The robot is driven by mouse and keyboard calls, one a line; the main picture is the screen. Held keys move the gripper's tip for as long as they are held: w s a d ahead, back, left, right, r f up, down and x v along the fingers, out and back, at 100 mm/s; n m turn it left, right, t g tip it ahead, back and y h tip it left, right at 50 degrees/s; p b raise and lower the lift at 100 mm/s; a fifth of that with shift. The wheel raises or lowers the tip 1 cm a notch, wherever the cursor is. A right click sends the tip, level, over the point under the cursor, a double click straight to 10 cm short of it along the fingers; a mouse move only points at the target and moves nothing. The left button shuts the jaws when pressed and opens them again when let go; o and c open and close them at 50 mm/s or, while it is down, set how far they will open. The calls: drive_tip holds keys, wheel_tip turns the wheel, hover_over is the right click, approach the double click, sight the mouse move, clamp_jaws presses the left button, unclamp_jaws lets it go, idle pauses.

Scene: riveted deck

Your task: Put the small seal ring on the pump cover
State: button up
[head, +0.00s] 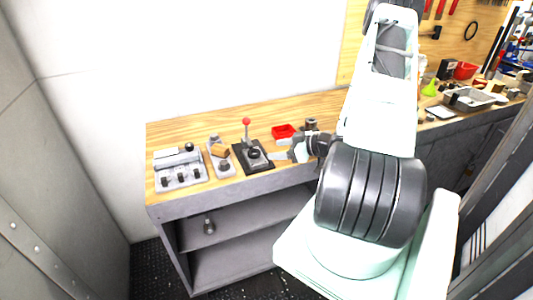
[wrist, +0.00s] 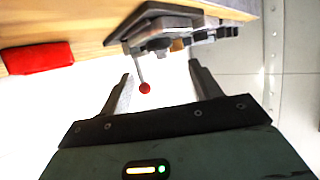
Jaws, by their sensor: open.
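My gripper (head: 276,156) is open and empty at the bench's front, just right of the lever unit's black base in the head view. In the wrist view my gripper (wrist: 161,72) has its two fingers well apart, with the lever's red knob (wrist: 145,87) visible between them and farther off; I see no contact. The lever unit (head: 252,158) has a black base, an upright lever with a red knob and a dark round part. I cannot make out a small seal ring in either view. I cannot tell which part, if any, is the pump cover.
A red tray (head: 284,131) lies behind my gripper; it also shows in the wrist view (wrist: 38,58). A grey switch unit (head: 180,170) and a grey block with a tan part (head: 220,160) stand left of the lever. A dark cylinder (head: 311,124) stands near my wrist.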

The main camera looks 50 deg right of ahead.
drive_tip(key=w+a+r, duration=0.1)
drive_tip(key=w+a+r+g, duration=0.1)
drive_tip(key=w, duration=0.1)
drive_tip(key=w+a+r+n+g, duration=0.1)
drive_tip(key=shift+w+a+r, duration=0.15)
drive_tip(key=shift+w+a, duration=0.2)
drive_tip(key=w+a+r+n+g+h, duration=0.1)
drive_tip(key=w+a+r+g, duration=0.2)
drive_tip(key=a, duration=0.9)
drive_tip(key=w+a+r+n+g+h, duration=0.1)
drive_tip(key=a+r+g, duration=0.3)
drive_tip(key=a, duration=0.9)
drive_tip(key=s+a+r+n+g, duration=0.1)
drive_tip(key=s+a+r+g, duration=0.1)
drive_tip(key=s+a, duration=0.7)
drive_tip(key=s+a+r+n+g, duration=0.1)
drive_tip(key=s+a+r+g, duration=0.1)
drive_tip(key=s+a+r, duration=0.3)
drive_tip(key=s+a, duration=0.4)
drive_tip(key=s, duration=0.6)
drive_tip(key=shift+a, duration=0.2)
drive_tip(key=shift+r, duration=0.1)
